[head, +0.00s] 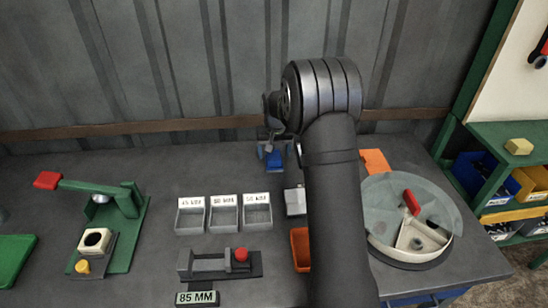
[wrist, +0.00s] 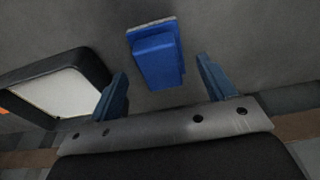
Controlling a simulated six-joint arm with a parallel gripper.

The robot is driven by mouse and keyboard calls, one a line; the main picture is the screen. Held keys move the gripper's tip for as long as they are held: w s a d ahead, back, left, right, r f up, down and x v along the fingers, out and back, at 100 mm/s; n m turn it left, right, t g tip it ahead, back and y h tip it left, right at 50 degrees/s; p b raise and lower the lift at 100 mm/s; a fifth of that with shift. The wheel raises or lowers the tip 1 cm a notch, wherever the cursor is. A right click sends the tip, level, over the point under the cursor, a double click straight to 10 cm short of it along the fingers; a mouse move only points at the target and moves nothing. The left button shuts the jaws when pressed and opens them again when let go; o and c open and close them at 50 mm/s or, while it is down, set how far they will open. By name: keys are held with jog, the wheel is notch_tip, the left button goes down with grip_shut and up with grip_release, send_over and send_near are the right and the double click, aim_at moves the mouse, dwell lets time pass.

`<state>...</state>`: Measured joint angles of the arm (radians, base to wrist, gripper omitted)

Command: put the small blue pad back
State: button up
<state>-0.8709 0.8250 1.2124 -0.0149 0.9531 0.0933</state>
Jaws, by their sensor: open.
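The small blue pad (wrist: 157,62) is a blue block with a pale grey strip along its upper edge. In the wrist view it lies on a dark grey surface, between and slightly beyond my gripper's fingertips. My gripper (wrist: 162,67) is open, with a blue finger on each side of the pad and a visible gap to each. In the head view the pad (head: 274,159) shows as a small blue patch at the back of the bench, below my gripper (head: 275,148). My arm hides part of the bench.
A black-framed pale panel (wrist: 60,88) is left of the fingers. The bench holds a green press (head: 125,205), three labelled grey bins (head: 224,214), a red-knobbed fixture (head: 215,264), an orange bin (head: 300,248) and a round clear-lidded container (head: 405,255). Bare bench shows between press and bins.

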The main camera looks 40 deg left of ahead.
aim_at(274, 156)
notch_tip(274, 156, up, 9)
jog(key=s, duration=0.1)
jog(key=shift+d, duration=0.45)
jog(key=shift+f, duration=0.2)
jog(key=f, duration=0.4)
jog(key=w+a+f, duration=0.1)
jog(key=f, duration=0.7)
jog(key=shift+w+a+f, duration=0.15)
jog(key=shift+f, duration=0.05)
notch_tip(274, 156, up, 3)
jog(key=shift+f, duration=0.1)
jog(key=shift+r, duration=0.65)
